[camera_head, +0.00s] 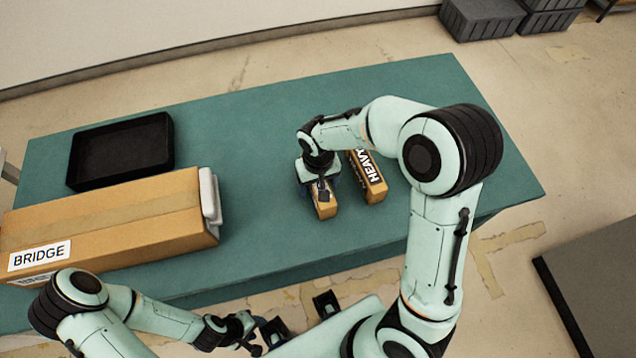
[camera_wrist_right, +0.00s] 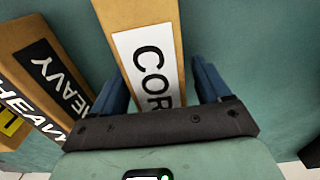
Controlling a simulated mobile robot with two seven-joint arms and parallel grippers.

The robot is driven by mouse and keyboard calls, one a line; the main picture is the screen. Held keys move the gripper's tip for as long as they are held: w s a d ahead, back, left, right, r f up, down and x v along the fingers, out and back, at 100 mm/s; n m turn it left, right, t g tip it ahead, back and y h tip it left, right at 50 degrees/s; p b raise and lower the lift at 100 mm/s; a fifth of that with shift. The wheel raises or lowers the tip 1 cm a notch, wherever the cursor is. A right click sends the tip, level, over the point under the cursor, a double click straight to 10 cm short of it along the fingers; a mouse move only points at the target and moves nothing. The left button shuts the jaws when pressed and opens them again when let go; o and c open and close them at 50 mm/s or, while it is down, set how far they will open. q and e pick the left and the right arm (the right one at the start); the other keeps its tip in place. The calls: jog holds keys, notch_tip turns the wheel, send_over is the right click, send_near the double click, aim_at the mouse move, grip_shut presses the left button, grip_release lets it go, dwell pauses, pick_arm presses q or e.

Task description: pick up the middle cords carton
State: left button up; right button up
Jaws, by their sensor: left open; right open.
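The cords carton (camera_wrist_right: 150,60), tan with a white label reading "COR" before my gripper hides the rest, lies between the fingers of my right gripper (camera_wrist_right: 163,82) in the right wrist view. In the head view its tan end (camera_head: 325,210) shows below my right gripper (camera_head: 320,186), which covers most of it. The right gripper is open, with a blue finger on each side of the carton. My left gripper (camera_head: 256,336) is low in the head view, in front of the table, open and away from the cartons.
A carton marked HEAVY (camera_head: 368,176) stands close right of the cords carton. A long BRIDGE carton (camera_head: 110,215) and a black tray (camera_head: 120,152) are on the left of the green table (camera_head: 262,190). Clear tabletop lies between them and the cords carton.

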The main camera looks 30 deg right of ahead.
jog(key=c, duration=1.2)
jog(key=shift+r, duration=0.1)
jog(key=shift+c, duration=0.2)
